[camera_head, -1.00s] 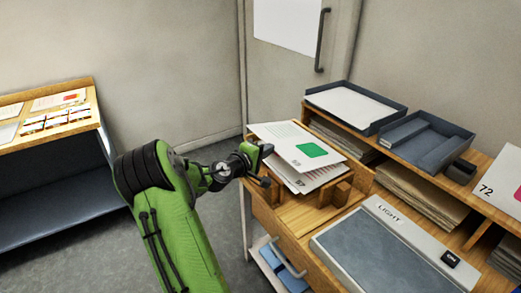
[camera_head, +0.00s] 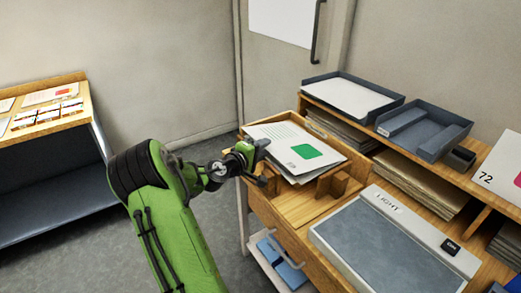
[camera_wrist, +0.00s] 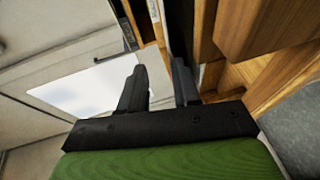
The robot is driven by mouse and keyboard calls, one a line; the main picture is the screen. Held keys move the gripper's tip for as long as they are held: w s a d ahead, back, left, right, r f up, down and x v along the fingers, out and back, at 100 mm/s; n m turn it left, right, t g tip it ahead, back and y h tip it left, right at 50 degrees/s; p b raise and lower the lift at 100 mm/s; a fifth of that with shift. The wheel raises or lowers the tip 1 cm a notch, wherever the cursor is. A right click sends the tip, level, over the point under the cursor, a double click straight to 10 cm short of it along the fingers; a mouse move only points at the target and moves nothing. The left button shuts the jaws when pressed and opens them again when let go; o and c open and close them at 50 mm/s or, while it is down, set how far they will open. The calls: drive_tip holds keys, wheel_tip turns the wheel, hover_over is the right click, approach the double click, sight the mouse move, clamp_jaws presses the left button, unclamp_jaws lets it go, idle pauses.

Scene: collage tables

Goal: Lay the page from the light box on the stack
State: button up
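The page (camera_head: 296,148), white with grey text lines and a green square, lies nearly flat on top of the stack (camera_head: 309,176) of sheets in a wooden holder (camera_head: 318,202). The stack is mostly hidden beneath it. The light box (camera_head: 364,252), with a grey panel and a "LIGHT" label, is bare. My gripper (camera_head: 262,162) is at the left front edge of the page. The wrist view shows its two dark fingers (camera_wrist: 160,78) apart, with no page visible between them.
Grey trays (camera_head: 426,132) and paper piles (camera_head: 420,184) fill the shelf behind. A wooden table (camera_head: 45,115) with cards is at far left. Open floor lies between.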

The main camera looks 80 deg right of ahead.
drive_tip(key=p+v, duration=0.2)
drive_tip(key=v, duration=1.3)
drive_tip(key=shift+a+p, duration=0.35)
drive_tip(key=shift+p, duration=0.05)
drive_tip(key=shift+w+r, duration=0.1)
drive_tip(key=shift+w, duration=0.05)
